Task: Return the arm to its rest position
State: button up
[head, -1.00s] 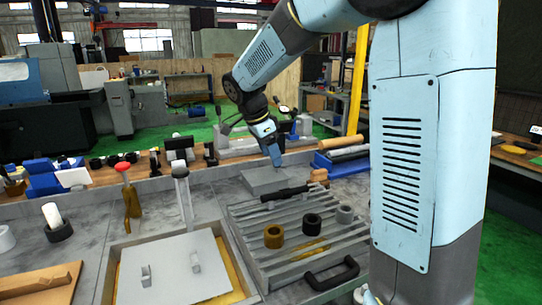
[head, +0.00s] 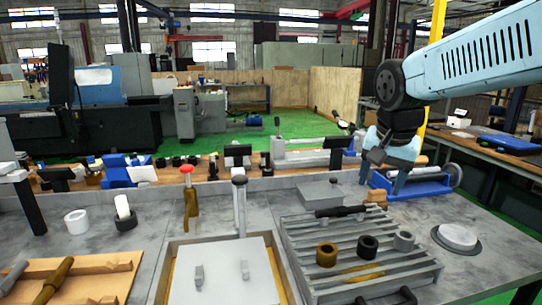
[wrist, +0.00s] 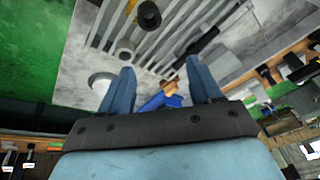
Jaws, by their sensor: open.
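My gripper (head: 383,183) is in the right part of the head view, fingers pointing down, above the back right of the grey bench. In the wrist view its two blue fingers (wrist: 162,85) stand well apart with nothing held between them. It hangs near the blue tray (head: 420,186), which is partly behind it. My arm reaches in from the upper right of the head view.
A slatted grey rack (head: 300,262) holds several rings and a black handle. Left of it is a tray with a light plate (head: 222,275). A round disc (head: 458,237) lies at right.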

jog(key=s+f+n+t, duration=0.1)
jog(key=s+n+t, duration=0.1)
jog(key=s+n, duration=0.4)
jog(key=shift+s+d+f+y, duration=0.15)
jog(key=shift+s+d+y, duration=0.15)
jog(key=shift+s, duration=1.6)
